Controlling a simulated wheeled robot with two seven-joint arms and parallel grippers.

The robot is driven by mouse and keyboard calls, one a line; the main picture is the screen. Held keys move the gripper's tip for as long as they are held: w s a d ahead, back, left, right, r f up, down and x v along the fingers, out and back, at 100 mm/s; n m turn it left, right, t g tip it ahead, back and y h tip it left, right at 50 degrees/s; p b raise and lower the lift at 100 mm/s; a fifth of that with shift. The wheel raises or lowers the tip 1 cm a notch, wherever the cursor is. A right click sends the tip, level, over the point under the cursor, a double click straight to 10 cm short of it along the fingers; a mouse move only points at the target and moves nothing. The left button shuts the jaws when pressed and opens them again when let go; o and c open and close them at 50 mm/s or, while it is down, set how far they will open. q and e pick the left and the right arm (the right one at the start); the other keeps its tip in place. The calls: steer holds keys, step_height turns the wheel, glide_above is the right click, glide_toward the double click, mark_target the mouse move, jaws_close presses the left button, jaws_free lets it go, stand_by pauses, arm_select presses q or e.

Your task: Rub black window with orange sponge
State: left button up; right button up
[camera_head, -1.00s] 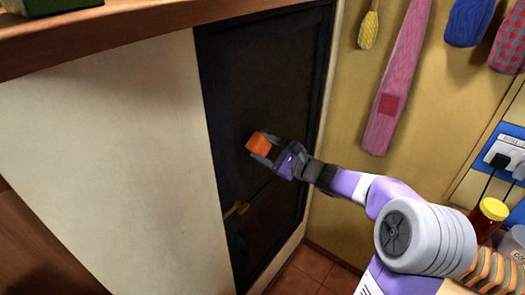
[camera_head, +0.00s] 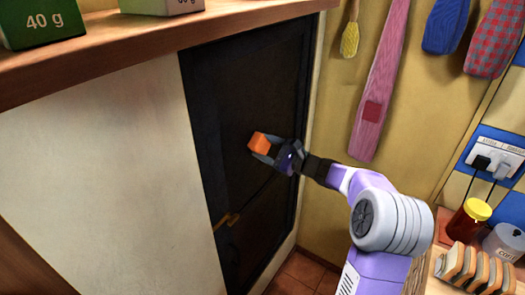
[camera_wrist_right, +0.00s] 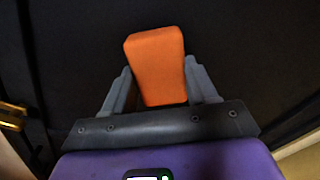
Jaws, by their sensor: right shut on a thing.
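The black window (camera_head: 228,95) is a tall dark framed panel in the middle of the head view, set beside a cream wall. My right gripper (camera_head: 264,152) is shut on the orange sponge (camera_head: 258,142) and holds it in front of the dark panel. In the right wrist view the sponge (camera_wrist_right: 155,62) sits between the two grey fingers (camera_wrist_right: 160,88), with the dark panel behind it. I cannot tell whether the sponge touches the panel. My left gripper is not in view.
A brass handle (camera_head: 229,220) sits low on the dark panel. A jar (camera_head: 470,216) and a toast rack (camera_head: 474,266) stand at right.

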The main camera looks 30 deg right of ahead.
mark_target(234, 162)
steer(key=shift+d+b, duration=0.1)
steer(key=shift+b, duration=0.25)
steer(key=shift+s+a+f+b, duration=0.1)
steer(key=shift+s+a+b, duration=0.05)
steer(key=shift+a+b, duration=0.3)
steer(key=shift+s+a+b, duration=0.6)
steer(key=shift+a+b, duration=0.35)
steer(key=shift+a, duration=0.55)
steer(key=shift+s+a+b, duration=0.65)
steer(key=shift+a+b, duration=0.35)
steer(key=shift+a, duration=0.55)
steer(key=shift+s+a+b, duration=0.6)
steer(key=shift+a+b, duration=0.35)
steer(key=shift+a, duration=0.55)
steer(key=shift+d, duration=0.1)
steer(key=shift+s+d, duration=0.1)
steer(key=shift+s, duration=0.2)
steer(key=shift+v, duration=2.7)
steer(key=shift+s+d, duration=0.1)
